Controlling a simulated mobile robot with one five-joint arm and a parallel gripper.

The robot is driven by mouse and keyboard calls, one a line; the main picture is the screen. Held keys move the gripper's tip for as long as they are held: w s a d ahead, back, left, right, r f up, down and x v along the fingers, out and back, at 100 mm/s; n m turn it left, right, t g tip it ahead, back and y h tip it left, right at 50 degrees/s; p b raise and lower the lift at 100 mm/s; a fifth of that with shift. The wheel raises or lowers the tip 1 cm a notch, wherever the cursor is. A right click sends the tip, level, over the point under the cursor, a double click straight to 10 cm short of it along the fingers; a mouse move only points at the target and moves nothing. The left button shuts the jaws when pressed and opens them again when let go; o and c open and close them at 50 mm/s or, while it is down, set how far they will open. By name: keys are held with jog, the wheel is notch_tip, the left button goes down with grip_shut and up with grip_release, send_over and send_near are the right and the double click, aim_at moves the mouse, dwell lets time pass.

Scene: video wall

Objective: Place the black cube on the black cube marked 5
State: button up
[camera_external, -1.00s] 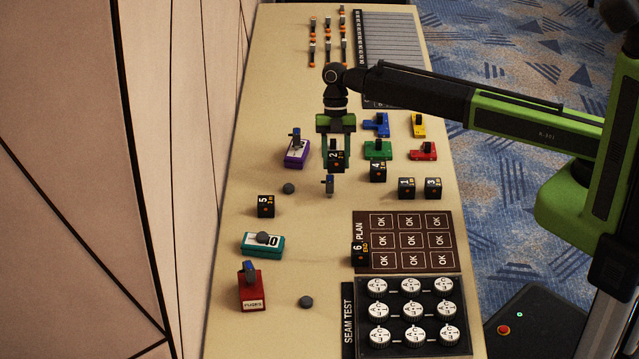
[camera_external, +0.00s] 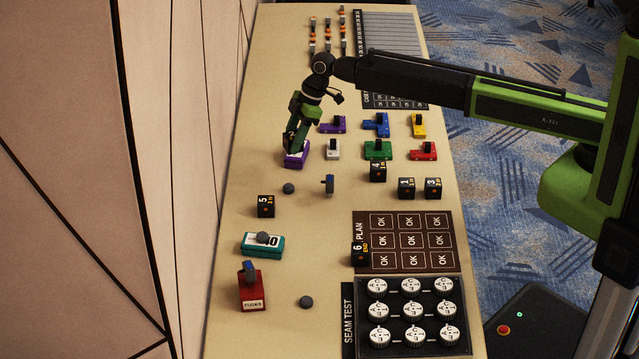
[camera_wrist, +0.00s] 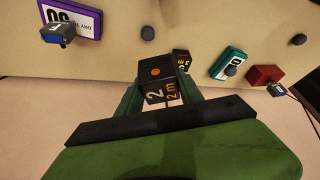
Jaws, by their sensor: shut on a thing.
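My gripper (camera_external: 297,136) is shut on a black cube marked 2 (camera_wrist: 156,90), held between the two green fingers in the wrist view. In the external view the gripper is tilted and reaches down and left over the purple block, and the cube is mostly hidden by the fingers. The black cube marked 5 (camera_external: 265,206) stands on the table, apart from and nearer the camera than my gripper. It also shows in the wrist view (camera_wrist: 182,61), just beyond and right of the held cube.
The purple block (camera_external: 296,159) is by the gripper. Several other black cubes (camera_external: 378,172) stand right. The wall (camera_external: 195,150) borders the table's left side.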

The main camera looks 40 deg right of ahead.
jog(key=shift+a+f+b, duration=0.2)
jog(key=shift+a+b, duration=0.05)
jog(key=shift+b, duration=0.1)
jog(key=b, duration=0.7)
send_near(261, 201)
jog(key=shift+w+a+f, duration=0.45)
jog(key=shift+a+f, duration=0.25)
jog(key=shift+a, duration=0.45)
notch_tip(261, 201, down, 4)
jog(key=b, duration=0.4)
jog(key=shift+f, duration=0.2)
jog(key=shift+s+r, duration=0.1)
jog(key=shift+r, duration=0.15)
jog(key=shift+f, duration=0.2)
jog(key=o, duration=1.4)
jog(key=shift+r, duration=0.1)
